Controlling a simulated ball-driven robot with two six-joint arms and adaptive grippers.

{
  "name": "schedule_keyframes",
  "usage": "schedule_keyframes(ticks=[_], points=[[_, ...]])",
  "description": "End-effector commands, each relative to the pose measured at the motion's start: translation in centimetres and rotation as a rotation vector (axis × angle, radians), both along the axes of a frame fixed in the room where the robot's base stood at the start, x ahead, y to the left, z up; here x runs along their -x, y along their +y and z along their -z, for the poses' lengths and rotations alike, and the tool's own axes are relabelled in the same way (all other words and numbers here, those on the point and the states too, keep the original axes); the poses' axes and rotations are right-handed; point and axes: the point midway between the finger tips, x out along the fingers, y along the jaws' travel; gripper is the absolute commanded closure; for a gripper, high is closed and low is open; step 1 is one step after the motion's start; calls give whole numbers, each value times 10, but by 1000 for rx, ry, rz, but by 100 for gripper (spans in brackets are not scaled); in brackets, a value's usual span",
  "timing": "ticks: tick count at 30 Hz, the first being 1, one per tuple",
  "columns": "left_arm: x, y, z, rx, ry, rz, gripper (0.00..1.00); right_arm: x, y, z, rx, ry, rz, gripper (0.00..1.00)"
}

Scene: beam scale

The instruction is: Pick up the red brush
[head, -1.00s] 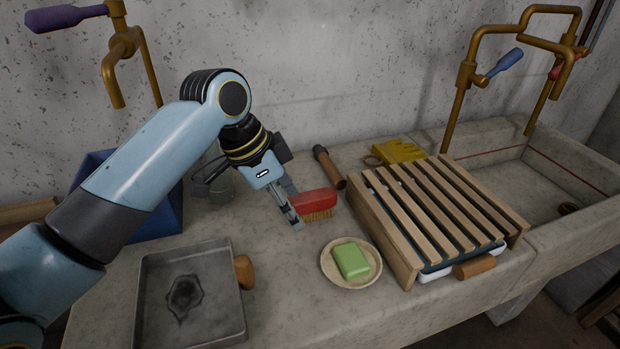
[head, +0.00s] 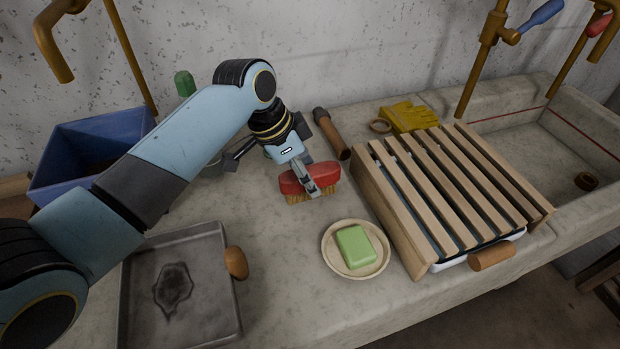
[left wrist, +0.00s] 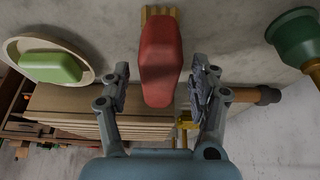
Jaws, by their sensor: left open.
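The red brush (head: 292,183) lies on the stone counter, with tan bristles showing along its lower edge in the head view. My left gripper (head: 312,190) is at the brush, its fingers covering part of the red back in the head view. In the left wrist view the red brush (left wrist: 160,62) extends between the two fingers of my left gripper (left wrist: 161,82). The fingers are open, with a gap on each side of the brush. My right gripper is not in view.
A green soap (head: 355,246) on a dish (head: 331,262) lies in front of the brush. A slatted wooden rack (head: 395,235) stands right, a metal pan (head: 205,290) left. A dark-headed, wooden-handled tool (head: 333,135) and yellow gloves (head: 408,117) lie behind.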

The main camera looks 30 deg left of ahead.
Motion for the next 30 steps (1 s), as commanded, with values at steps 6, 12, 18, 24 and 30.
schedule_keyframes(ticks=[6, 12, 18, 24, 30], points=[[-6, -6, 22, 0, 0, 0, 38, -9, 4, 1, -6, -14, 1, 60], [-7, -6, 22, 0, -1, 0, 38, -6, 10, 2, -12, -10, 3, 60], [-6, -6, 22, -1, -1, 0, 63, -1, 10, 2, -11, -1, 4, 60], [-6, -6, 22, 0, 0, 0, 89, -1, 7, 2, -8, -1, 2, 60], [-7, -6, 22, 0, -1, 0, 100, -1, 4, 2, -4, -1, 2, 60]])
